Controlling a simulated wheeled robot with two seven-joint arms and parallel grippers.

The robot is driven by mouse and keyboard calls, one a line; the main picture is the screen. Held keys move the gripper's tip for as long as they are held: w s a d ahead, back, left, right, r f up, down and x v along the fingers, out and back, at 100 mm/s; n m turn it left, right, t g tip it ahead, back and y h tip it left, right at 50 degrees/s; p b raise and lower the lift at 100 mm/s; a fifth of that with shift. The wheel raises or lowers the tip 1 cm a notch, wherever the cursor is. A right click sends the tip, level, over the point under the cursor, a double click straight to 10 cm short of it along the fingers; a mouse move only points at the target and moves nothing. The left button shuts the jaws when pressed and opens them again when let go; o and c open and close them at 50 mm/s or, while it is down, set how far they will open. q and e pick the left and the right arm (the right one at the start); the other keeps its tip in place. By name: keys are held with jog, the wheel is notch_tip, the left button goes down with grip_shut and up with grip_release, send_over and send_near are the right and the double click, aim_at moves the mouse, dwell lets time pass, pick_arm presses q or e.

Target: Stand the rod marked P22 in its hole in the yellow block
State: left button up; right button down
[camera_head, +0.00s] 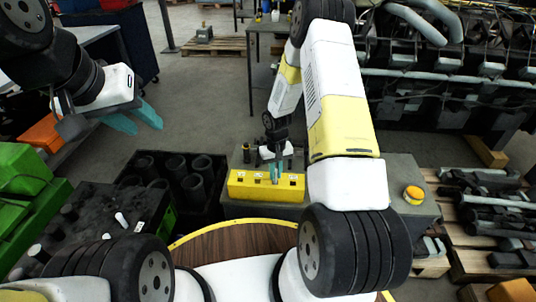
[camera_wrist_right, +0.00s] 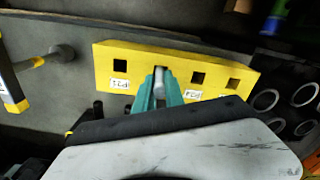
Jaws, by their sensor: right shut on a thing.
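The yellow block (camera_head: 243,188) lies on the grey bench top in the head view, with square holes and small white labels. In the right wrist view the yellow block (camera_wrist_right: 215,72) shows a row of square holes. My right gripper (camera_wrist_right: 160,90) is shut on a slim pale grey rod (camera_wrist_right: 159,80), whose end overlaps one of the middle holes. I cannot tell whether the end is inside or above it. The rod's marking is not readable. In the head view my right gripper (camera_head: 276,170) points down at the block. My left gripper (camera_head: 136,118) is open and empty, far left of it.
A black crate (camera_head: 160,160) with several dark cylinders stands left of the block. An amber button (camera_head: 413,193) sits on the bench to the right. Green boxes (camera_head: 20,180) are at the far left. A pallet (camera_head: 475,255) with metal parts is at the right.

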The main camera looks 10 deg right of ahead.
jog(key=c, duration=1.3)
grip_release()
jog(key=shift+c, duration=0.2)
jog(key=shift+r, duration=0.1)
notch_tip(320, 180, up, 8)
jog(key=shift+f, duration=0.2)
